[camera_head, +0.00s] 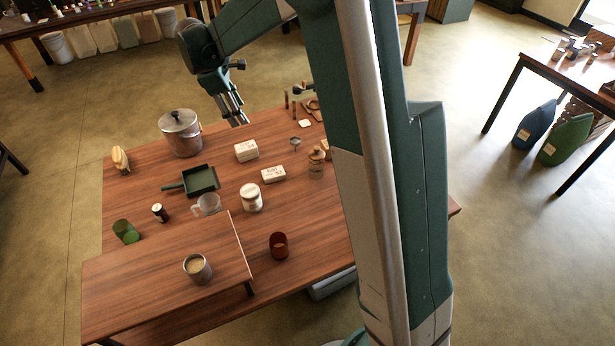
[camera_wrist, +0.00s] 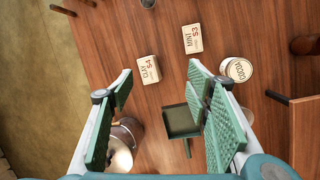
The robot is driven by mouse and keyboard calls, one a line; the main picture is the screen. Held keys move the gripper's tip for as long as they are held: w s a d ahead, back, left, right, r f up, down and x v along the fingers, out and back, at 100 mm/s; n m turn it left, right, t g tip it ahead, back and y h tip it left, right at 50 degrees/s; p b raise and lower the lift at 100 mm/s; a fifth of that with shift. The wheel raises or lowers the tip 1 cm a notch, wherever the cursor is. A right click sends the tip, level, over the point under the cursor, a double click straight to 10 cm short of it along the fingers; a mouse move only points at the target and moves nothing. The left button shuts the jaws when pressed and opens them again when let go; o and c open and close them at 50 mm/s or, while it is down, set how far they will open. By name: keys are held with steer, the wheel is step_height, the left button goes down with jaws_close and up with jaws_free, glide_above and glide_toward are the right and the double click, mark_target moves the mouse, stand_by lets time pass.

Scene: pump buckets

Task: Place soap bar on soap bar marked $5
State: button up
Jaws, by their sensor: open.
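Two pale boxy soap bars with printed labels lie apart on the wooden table. One bar (camera_head: 246,151), nearer the pot, seems labelled CLAY with a price like $4 in the wrist view (camera_wrist: 148,69). The other bar (camera_head: 273,174), nearer the white jar, seems labelled MINT with a price like $3 in the wrist view (camera_wrist: 191,38). I cannot make out a $5 mark on either. My gripper (camera_wrist: 160,80) is open and empty, with its green-padded fingers spread wide above the table. In the head view it (camera_head: 237,119) hangs behind the bars, near the table's far edge.
A white cocoa jar (camera_head: 251,198), glass jar (camera_head: 316,164) and clear measuring cup (camera_head: 207,205) stand close by. A raised shelf (camera_head: 140,285) is at front left.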

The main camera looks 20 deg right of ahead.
steer(key=s+d+r+m+t+y, duration=0.1)
steer(key=s+d+r+m, duration=0.1)
steer(key=s+r, duration=0.35)
steer(key=s+d+r+m+t, duration=0.1)
steer(key=s+r+m, duration=0.1)
steer(key=s, duration=0.6)
steer(key=s+d+r+m+t+y, duration=0.1)
steer(key=s+d+r+m, duration=0.1)
steer(key=s+r, duration=0.35)
steer(key=s+f+m+t, duration=0.1)
steer(key=s+m, duration=0.3)
steer(key=s, duration=0.8)
steer(key=s+f+m+t+y, duration=0.1)
steer(key=s+f+m, duration=0.3)
steer(key=s, duration=0.8)
steer(key=shift+s+d+f+t, duration=0.25)
steer(key=shift+d+f+t, duration=0.05)
steer(key=shift+d+t, duration=0.1)
steer(key=shift+f, duration=0.1)
step_height(320, 180, down, 16)
steer(key=b, duration=1.6)
stand_by(0.9)
